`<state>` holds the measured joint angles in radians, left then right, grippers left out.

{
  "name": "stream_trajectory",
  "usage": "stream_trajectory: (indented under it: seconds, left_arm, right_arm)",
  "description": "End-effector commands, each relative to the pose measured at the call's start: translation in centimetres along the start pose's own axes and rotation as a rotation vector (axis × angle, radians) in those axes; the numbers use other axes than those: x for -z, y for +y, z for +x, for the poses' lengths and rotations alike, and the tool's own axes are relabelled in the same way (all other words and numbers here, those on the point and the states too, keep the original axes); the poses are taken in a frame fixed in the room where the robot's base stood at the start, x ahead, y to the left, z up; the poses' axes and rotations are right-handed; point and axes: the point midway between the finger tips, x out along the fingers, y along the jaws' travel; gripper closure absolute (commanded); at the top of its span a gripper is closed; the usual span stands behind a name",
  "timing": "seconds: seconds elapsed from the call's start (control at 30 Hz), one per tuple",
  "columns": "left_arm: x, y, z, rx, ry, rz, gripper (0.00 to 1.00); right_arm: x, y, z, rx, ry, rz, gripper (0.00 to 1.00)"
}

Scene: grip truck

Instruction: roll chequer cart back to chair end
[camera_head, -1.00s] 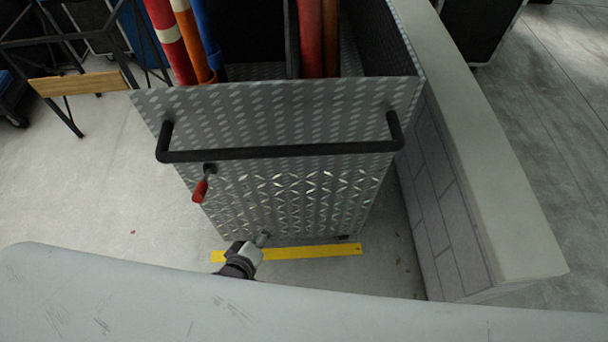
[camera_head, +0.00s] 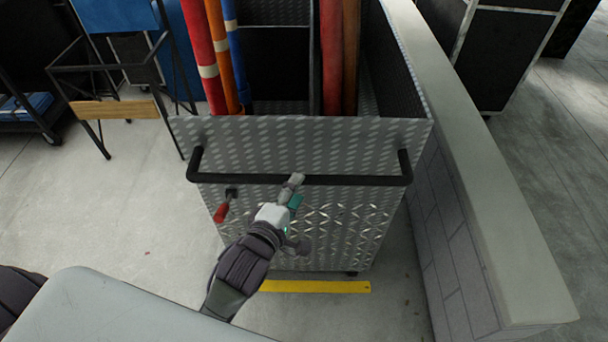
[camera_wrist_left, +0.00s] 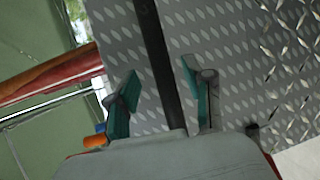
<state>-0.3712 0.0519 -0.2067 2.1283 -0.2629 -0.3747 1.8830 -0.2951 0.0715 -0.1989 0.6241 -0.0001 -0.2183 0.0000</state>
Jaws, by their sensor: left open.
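The chequer cart (camera_head: 330,225) is a grey tread-plate box with a black push handle (camera_head: 345,181) across its near face. Rolled tubes (camera_head: 206,60) stand in it. In the left wrist view the handle bar (camera_wrist_left: 158,30) runs between the two green-padded fingers (camera_wrist_left: 160,75), with a gap on each side. How deep the bar sits between them is hard to tell. A black-framed chair (camera_head: 115,108) with a blue back stands at the upper left. My right gripper is not in view.
A red-handled latch (camera_head: 222,212) sticks out of the cart's face at the left. A low pale wall (camera_head: 470,210) runs close along the cart's right side. A yellow floor strip (camera_head: 320,287) lies before the cart. Open floor (camera_head: 110,205) is at the left.

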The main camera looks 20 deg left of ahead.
Motion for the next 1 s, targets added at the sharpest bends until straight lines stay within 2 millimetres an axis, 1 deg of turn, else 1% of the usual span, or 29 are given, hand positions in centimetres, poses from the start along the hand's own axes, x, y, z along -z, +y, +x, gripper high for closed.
stream_trajectory:
  seconds: [0.03, 0.1, 0.2, 0.3, 0.43, 0.67, 0.9, 0.97, 1.0]
  left_arm:
    - [0.0, 0.2, 1.1, -0.001, -0.001, 0.002, 0.48]
    - [0.0, 0.3, 2.2, -0.002, 0.0, 0.003, 0.48]
    - [0.0, 0.1, 3.5, -0.001, 0.0, 0.002, 0.48]
    - [0.0, 0.1, 4.2, -0.001, 0.0, 0.002, 0.48]
    - [0.0, 0.0, 4.6, 0.0, 0.0, 0.002, 0.48]
    - [0.0, -0.1, 4.7, 0.0, 0.0, 0.001, 0.48]
    - [0.0, -0.1, 4.6, 0.0, 0.0, 0.001, 0.88]
    - [0.0, -0.1, 4.6, 0.001, 0.0, 0.001, 0.98]
    - [0.0, -0.1, 4.6, 0.001, 0.0, 0.001, 1.0]
  right_arm:
    - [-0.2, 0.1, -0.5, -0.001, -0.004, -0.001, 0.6]
    - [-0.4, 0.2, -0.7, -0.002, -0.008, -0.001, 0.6]
    - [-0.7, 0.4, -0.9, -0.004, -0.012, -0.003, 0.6]
    - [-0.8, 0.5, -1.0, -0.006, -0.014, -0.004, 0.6]
    - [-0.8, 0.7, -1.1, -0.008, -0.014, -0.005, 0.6]
    - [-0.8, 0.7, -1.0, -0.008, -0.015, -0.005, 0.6]
    - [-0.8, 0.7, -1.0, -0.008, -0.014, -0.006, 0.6]
    - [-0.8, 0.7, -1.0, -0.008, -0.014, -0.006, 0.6]
    - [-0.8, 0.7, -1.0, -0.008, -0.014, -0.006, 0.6]
